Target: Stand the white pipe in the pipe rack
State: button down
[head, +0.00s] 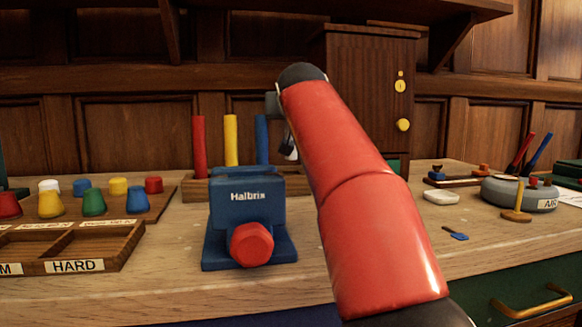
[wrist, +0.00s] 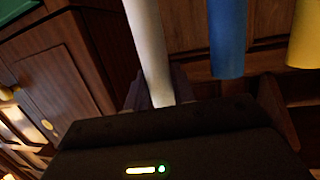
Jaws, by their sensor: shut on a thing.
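The white pipe (wrist: 148,45) is between the fingers of my gripper (wrist: 157,92) in the wrist view, which looks upside down. Its far end runs out of the frame. In the head view my gripper (head: 290,145) is mostly hidden behind my red arm, just right of the blue pipe.
A wooden tray (head: 70,246) and a board of coloured pieces (head: 155,206) are at left. A wooden cabinet (head: 365,100) stands behind my arm.

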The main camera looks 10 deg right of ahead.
aim_at(291, 159)
notch_tip(291, 159, down, 7)
jog(key=b, duration=0.2)
jog(key=shift+r+b, duration=0.1)
jog(key=shift+b, duration=0.25)
jog(key=c, duration=1.2)
grip_release()
jog(key=shift+s, duration=0.2)
jog(key=b+v, duration=0.2)
jog(key=v, duration=0.9)
jog(key=shift+s+r, duration=0.15)
jog(key=shift+s, duration=0.15)
